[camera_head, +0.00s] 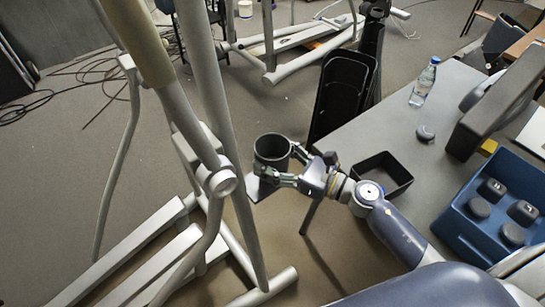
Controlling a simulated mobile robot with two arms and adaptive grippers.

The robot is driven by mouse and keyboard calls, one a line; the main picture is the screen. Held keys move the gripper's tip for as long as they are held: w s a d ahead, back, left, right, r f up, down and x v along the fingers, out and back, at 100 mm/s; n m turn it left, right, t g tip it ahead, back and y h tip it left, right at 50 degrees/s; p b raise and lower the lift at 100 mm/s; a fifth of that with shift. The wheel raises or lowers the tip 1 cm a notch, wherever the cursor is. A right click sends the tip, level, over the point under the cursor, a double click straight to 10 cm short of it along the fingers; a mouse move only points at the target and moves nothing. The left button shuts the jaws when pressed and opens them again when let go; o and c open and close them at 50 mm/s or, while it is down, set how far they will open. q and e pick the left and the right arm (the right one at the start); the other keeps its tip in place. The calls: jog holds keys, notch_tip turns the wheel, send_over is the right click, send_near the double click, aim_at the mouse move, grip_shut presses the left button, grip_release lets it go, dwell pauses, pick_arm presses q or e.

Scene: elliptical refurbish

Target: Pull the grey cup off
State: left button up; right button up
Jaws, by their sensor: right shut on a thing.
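The grey cup (271,150) is a dark grey, open-topped cylinder beside the light grey posts of the elliptical machine (222,183). My right gripper (284,166) comes in from the right and is shut on the cup, with one finger at its far right side and one at its near side. A light flat plate (258,188) shows just below the cup. I cannot tell whether the cup is still touching its support. My left gripper is not in view.
At right, a grey table (375,138) bears a water bottle (424,83), a small black box (382,174) and a blue crate (463,222) with dark parts. A tall black bin (341,92) stands behind my right arm. Cables (75,72) lie on the floor at left.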

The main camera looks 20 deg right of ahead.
jog(key=shift+r+p, duration=3.05)
jog(key=shift+r, duration=0.85)
jog(key=shift+s+f, duration=0.1)
jog(key=shift+s, duration=0.05)
